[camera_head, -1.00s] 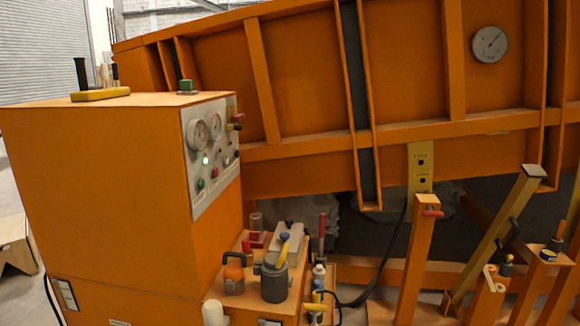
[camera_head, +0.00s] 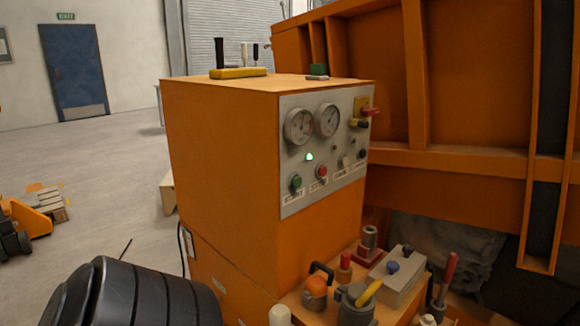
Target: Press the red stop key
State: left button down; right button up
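The red stop key (camera_head: 321,171) is a small round red button on the grey control panel (camera_head: 300,208) of the orange cabinet (camera_head: 225,170). A white label sits just below it. A green button (camera_head: 295,182) is to its left, and a lit pale-green lamp (camera_head: 309,156) is above, between the two. Nothing covers the red key. Neither of my grippers shows its fingers in this view. A dark ribbed shape, which looks like part of my own arm, fills the bottom left corner, apart from the panel.
Two gauges (camera_head: 299,126) and a red-handled switch (camera_head: 370,112) are on the panel. Below it, a shelf holds an orange pot (camera_head: 316,290), a grey can (camera_head: 355,305) and a grey box (camera_head: 398,278). The orange sandbed frame (camera_head: 470,160) stands right. The floor at left is mostly open.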

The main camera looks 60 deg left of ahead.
aim_at(321, 170)
jog(key=u, duration=0.4)
jog(key=i, duration=0.35)
jog(key=u, duration=0.35)
